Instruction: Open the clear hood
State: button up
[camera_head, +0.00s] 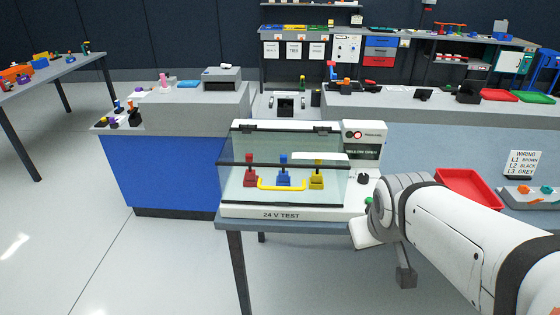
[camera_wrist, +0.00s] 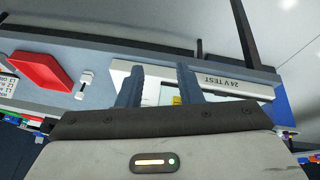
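The clear hood (camera_head: 240,185) is down over the white 24 V TEST base (camera_head: 240,213) in the head view. A yellow handle (camera_head: 282,187) runs along its front. Red, blue and yellow parts show through it. Two dark hinges sit along its back top edge. My gripper (camera_wrist: 158,80) shows in the wrist view with its two blue-grey fingers apart. The white base (camera_wrist: 255,90) is beyond the fingertips, and a small yellow patch (camera_wrist: 176,100) shows between the fingers. I see no contact with the hood. In the head view my arm is right of the hood and my fingers are hidden.
A control panel (camera_head: 363,143) stands behind the hood at the right. A red tray (camera_head: 468,189) lies on the bench farther right. A blue-fronted counter (camera_head: 172,172) stands to the left. The floor (camera_head: 75,235) at front left is clear.

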jog(key=w+d+f+n+t+b, duration=0.1)
jog(key=w+f+n+t, duration=0.15)
jog(key=w+n, duration=0.4)
jog(key=n+t+y+b, duration=0.4)
jog(key=n+y, duration=0.8)
jog(key=n, duration=0.5)
send_near(279, 189)
jog(key=x, duration=0.3)
jog(key=shift+m+t, duration=0.25)
jog(key=p+x, duration=0.1)
jog(key=x, duration=0.6)
jog(key=shift+w+f, duration=0.2)
grip_shut()
